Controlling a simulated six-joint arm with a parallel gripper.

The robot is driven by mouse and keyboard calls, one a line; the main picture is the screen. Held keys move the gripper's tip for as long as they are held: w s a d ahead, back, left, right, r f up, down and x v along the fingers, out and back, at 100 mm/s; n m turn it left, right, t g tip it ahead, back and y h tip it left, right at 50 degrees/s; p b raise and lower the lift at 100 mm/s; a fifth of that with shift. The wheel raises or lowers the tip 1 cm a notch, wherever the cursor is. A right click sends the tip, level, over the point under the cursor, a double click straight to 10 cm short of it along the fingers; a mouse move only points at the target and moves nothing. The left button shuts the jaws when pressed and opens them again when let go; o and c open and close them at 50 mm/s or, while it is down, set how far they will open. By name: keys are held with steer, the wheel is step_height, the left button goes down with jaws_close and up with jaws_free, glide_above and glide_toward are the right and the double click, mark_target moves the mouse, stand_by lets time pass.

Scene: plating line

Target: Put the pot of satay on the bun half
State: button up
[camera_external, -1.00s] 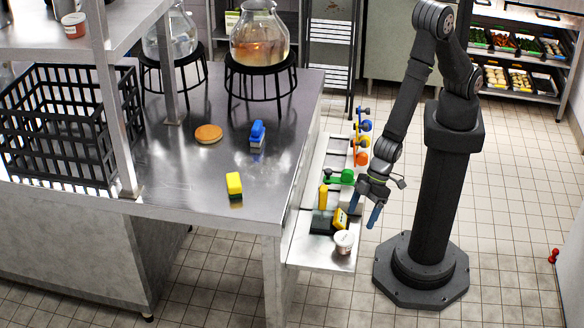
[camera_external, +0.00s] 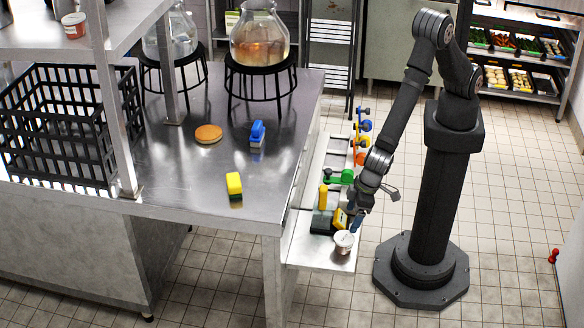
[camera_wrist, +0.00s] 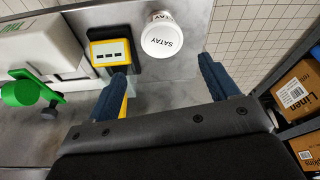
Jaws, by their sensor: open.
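The pot of satay (camera_external: 343,243) is a small white pot near the front end of the low side shelf. In the wrist view its white lid reads SATAY (camera_wrist: 162,36), and it stands upright beyond my fingertips. My gripper (camera_external: 357,222) is just above and behind the pot in the outside view. In the wrist view my gripper (camera_wrist: 160,80) has its two blue fingers wide apart, with nothing between them; the pot lies ahead of the gap. The bun half (camera_external: 208,134) is a round orange-brown disc lying on the steel counter, left of the blue-handled item.
A yellow-and-black device (camera_wrist: 110,52) stands close beside the pot. A green-handled item (camera_external: 340,177) and other coloured items line the shelf behind. A black crate (camera_external: 60,125) stands left.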

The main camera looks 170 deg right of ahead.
glide_above(345, 237)
steer(key=f, duration=0.4)
steer(key=shift+s+a+f, duration=0.15)
steer(key=shift+s+a, duration=0.1)
steer(key=shift+a, duration=0.15)
steer(key=shift+w+a+x, duration=0.1)
steer(key=shift+x, duration=1.25)
steer(key=shift+w+a+x, duration=0.1)
steer(key=shift+a+x, duration=0.05)
steer(key=shift+x, duration=1.2)
steer(key=c, duration=1)
step_height(345, 237, up, 10)
steer(key=shift+f, duration=0.1)
steer(key=shift+c, duration=0.2)
steer(key=a+n+t+y, duration=0.1)
steer(key=a+n, duration=0.7)
steer(key=a, duration=0.9)
steer(key=a+r+n+t+y, duration=0.1)
steer(key=a+n, duration=0.6)
steer(key=a, duration=1)
steer(key=shift+s+a+r+n+t+y, duration=0.15)
steer(key=shift+s+a+n+t+y, duration=0.15)
steer(key=shift+n+y, duration=0.15)
